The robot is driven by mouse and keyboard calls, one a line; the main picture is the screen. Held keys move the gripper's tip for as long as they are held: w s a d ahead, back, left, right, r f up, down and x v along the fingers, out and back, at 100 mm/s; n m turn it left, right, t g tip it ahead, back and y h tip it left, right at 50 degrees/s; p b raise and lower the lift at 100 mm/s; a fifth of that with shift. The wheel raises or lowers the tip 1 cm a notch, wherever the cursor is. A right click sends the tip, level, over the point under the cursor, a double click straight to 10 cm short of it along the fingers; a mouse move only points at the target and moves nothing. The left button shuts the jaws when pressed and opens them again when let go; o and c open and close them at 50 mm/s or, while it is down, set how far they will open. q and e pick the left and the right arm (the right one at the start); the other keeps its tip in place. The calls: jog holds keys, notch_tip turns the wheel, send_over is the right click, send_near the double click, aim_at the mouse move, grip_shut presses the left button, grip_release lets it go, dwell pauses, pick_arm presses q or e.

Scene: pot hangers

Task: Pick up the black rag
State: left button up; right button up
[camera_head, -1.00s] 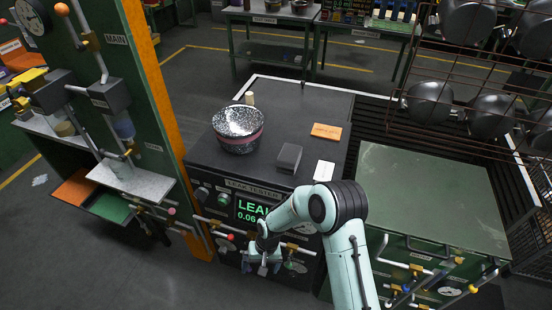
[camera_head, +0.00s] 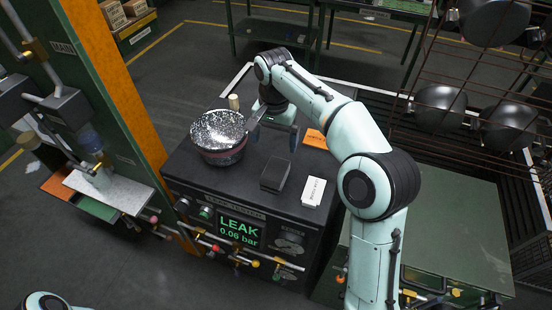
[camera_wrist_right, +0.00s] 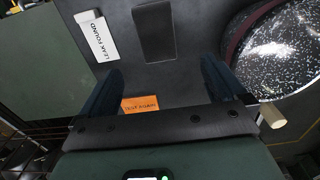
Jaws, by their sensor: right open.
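The black rag (camera_head: 275,173) looks like a dark folded block lying on the dark top of the leak tester, between a speckled pot and a white card. It also shows at the top middle of the right wrist view (camera_wrist_right: 154,33). My right gripper (camera_head: 274,131) is open and empty, above the tester top, behind the rag in the head view. In the right wrist view its two dark fingers (camera_wrist_right: 162,80) stand wide apart, with the rag beyond their tips. My left gripper is out of view.
The speckled pot (camera_head: 218,135) stands left of the rag, near one finger. The white card (camera_head: 314,191) lies to its right. An orange card (camera_head: 315,139) lies farther back, partly behind my arm. A small pale cylinder (camera_head: 234,102) stands behind the pot.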

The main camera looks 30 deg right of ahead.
jog(key=b, duration=0.2)
send_over(275, 170)
notch_tip(275, 170, down, 7)
jog(key=shift+w+d+r, duration=0.1)
jog(key=shift+d, duration=0.05)
jog(key=shift+w+f, duration=0.15)
jog(key=shift+f, duration=0.4)
jog(key=f, duration=0.4)
jog(key=shift+s+f+b, duration=0.2)
jog(key=shift+s+b, duration=0.15)
jog(key=shift+s, duration=0.05)
jog(key=shift+f, duration=0.3)
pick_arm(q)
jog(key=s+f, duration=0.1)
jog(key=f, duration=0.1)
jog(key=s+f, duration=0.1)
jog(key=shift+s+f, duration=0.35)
pick_arm(e)
jog(key=shift+w, duration=0.1)
jog(key=shift+c, duration=0.3)
jog(key=c, duration=1)
